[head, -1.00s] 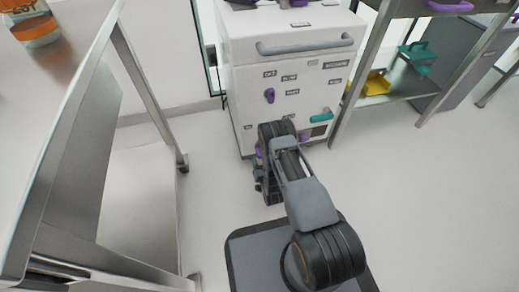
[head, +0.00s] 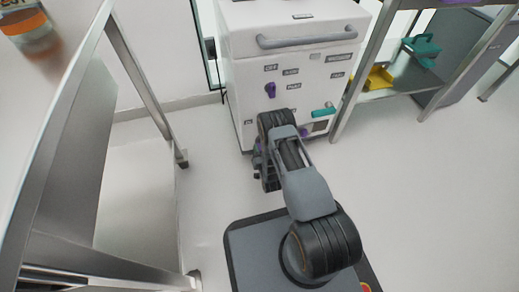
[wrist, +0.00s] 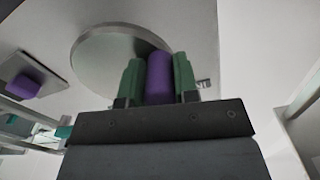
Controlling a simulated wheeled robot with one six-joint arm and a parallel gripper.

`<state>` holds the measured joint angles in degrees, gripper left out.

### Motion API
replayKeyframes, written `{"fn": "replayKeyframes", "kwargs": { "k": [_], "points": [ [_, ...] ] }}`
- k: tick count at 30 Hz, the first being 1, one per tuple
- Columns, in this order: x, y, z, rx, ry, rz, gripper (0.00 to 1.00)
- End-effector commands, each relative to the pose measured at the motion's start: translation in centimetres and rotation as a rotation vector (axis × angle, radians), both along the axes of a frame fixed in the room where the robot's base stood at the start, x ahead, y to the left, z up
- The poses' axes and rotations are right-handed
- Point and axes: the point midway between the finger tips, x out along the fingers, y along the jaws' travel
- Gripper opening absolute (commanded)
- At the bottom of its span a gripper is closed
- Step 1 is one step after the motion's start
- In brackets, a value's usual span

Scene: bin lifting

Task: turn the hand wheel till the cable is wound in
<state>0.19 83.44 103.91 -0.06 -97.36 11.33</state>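In the wrist view the hand wheel (wrist: 95,50) is a round grey metal disc on a pale panel. A purple handle (wrist: 160,88) stands out from it. My gripper (wrist: 157,68) has its green fingers on both sides of the handle, close against it, and looks shut on it. In the head view my arm hides the wheel and my gripper at the lower front of the white cabinet (head: 243,75). I cannot see the cable in either view.
The cabinet front carries a purple knob (head: 270,90), a teal handle (head: 323,112) and a grey bar (head: 307,37). A metal table (head: 60,130) stands at left. A shelf (head: 400,90) with yellow and teal items stands at right. Floor at right is clear.

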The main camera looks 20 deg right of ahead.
Motion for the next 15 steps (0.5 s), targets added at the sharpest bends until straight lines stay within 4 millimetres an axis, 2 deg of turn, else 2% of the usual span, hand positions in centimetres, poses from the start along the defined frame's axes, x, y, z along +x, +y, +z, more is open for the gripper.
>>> {"fn": "replayKeyframes", "kwargs": {
  "k": [1, 7, 15],
  "points": [
    [-0.01, 0.02, -0.01, 0.000, 0.000, 0.000, 0.22],
    [-0.02, 0.05, -0.02, 0.000, 0.001, 0.000, 0.03],
    [-0.03, 0.20, 0.21, 0.035, 0.001, 0.002, 0.03]
  ]
}}
